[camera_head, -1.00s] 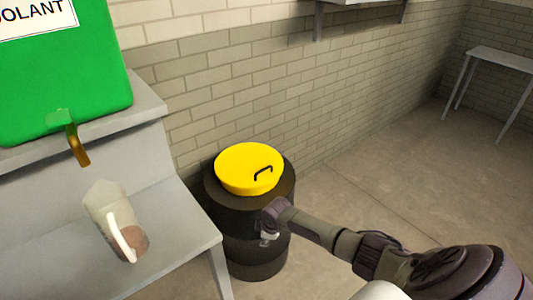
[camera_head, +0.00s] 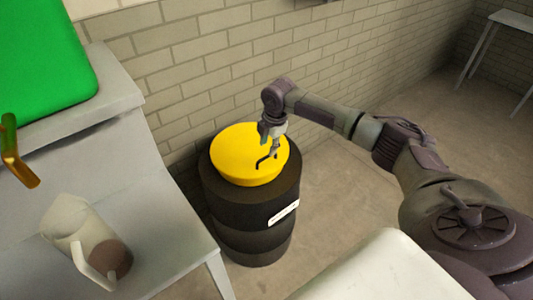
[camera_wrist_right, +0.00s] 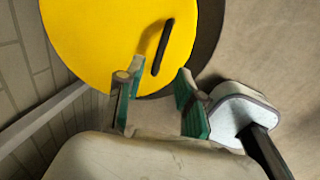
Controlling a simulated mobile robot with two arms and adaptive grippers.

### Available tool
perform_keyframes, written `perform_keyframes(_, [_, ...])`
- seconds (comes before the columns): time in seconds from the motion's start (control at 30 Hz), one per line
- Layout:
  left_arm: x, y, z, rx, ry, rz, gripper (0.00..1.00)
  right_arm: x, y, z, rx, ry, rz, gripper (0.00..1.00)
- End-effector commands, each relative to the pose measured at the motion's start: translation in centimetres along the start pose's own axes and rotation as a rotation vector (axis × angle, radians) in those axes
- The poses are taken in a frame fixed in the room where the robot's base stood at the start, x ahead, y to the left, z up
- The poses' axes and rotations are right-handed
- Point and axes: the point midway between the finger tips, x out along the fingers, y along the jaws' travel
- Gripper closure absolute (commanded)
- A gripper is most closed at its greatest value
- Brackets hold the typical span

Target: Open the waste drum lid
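The waste drum (camera_head: 235,215) is a black barrel with a white label on its side. Its round yellow lid (camera_head: 232,155) lies on top, closed. A dark bar handle (camera_head: 262,163) stands on the lid's right side. My right gripper (camera_head: 275,150) is over the lid beside the handle, pointing down. In the right wrist view, the gripper (camera_wrist_right: 160,72) is open, with its two green-lined fingers apart. The handle (camera_wrist_right: 163,47) shows just beyond and between the fingertips, and I cannot tell if they touch it. My left gripper is not in view.
A green coolant tank (camera_head: 45,60) with a brass spout is on the upper shelf. A brick wall is behind the drum.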

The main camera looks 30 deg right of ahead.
Motion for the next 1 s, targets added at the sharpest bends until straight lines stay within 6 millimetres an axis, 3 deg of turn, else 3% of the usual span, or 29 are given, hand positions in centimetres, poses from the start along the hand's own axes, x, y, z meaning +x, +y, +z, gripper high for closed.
perform_keyframes(0.1, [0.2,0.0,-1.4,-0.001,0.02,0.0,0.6,2.4,-0.1,-0.1,0.002,0.001,-0.003,0.63])
perform_keyframes(0.3, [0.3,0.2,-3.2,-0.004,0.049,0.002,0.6,4.8,0.0,-0.1,0.002,0.001,-0.002,0.63])
perform_keyframes(0.7, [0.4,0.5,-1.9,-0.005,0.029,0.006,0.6,5.5,0.0,0.0,0.001,0.0,0.0,0.63])
perform_keyframes(0.9, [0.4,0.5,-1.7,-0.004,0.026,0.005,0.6,5.5,0.0,0.0,0.001,0.0,0.0,0.96])
perform_keyframes(1.0, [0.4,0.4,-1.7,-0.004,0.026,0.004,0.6,5.5,0.0,0.0,0.001,0.0,0.0,1.0])
